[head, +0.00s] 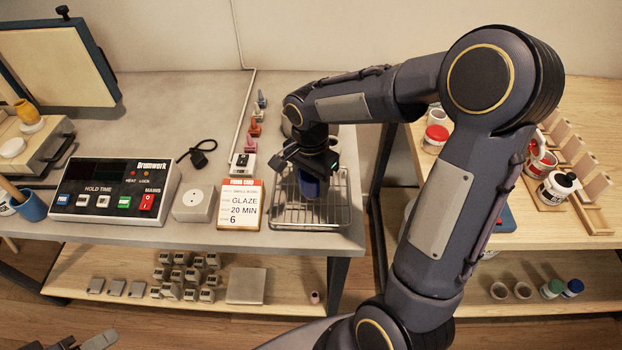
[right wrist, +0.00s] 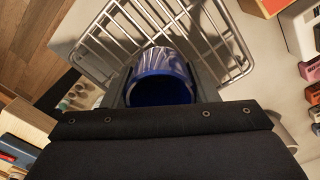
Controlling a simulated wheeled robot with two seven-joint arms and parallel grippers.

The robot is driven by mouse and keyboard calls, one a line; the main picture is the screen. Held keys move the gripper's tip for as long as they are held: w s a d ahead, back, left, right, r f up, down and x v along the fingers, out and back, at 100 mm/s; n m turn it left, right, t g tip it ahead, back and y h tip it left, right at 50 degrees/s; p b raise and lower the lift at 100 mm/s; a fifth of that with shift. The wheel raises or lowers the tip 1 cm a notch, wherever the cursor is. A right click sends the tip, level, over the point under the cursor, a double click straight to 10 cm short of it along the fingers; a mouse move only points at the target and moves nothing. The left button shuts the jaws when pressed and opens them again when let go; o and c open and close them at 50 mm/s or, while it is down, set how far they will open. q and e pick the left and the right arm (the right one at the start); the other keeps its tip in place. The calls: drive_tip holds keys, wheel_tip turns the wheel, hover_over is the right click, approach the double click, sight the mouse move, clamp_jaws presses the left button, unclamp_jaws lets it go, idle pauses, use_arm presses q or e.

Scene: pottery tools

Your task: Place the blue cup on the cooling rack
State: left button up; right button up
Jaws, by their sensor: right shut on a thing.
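The blue cup (head: 309,186) is in my right gripper (head: 310,170), over the wire cooling rack (head: 284,212) on the grey table. In the right wrist view the cup (right wrist: 160,66), dark blue with pale streaks, sits between the fingers, its open mouth toward the camera. The rack's bars (right wrist: 118,32) show beyond it. I cannot tell whether the cup's base touches the bars. My right gripper is shut on the cup. Part of what looks like my left gripper (head: 88,342) shows at the bottom left edge, cut off, far from the rack.
Small coloured items line the table behind the sign. A wooden table (head: 590,100) with jars stands right, across a gap.

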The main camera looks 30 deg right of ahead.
drive_tip(key=shift+f, duration=0.1)
drive_tip(key=o, duration=1)
wheel_tip(320, 180, up, 12)
drive_tip(key=s+a+f+n+t+y, duration=0.1)
drive_tip(key=s+n+t, duration=0.1)
drive_tip(key=s+n, duration=0.2)
drive_tip(key=s+a+f+n+t+y, duration=0.1)
drive_tip(key=s+a+n+t, duration=0.1)
drive_tip(key=s+n, duration=0.2)
drive_tip(key=s+a+f+n+t+y, duration=0.1)
drive_tip(key=s+n, duration=0.3)
drive_tip(key=s, duration=0.5)
drive_tip(key=shift+s+a+t+y, duration=0.15)
drive_tip(key=shift+s+t+y, duration=0.05)
drive_tip(key=shift+t+y, duration=0.2)
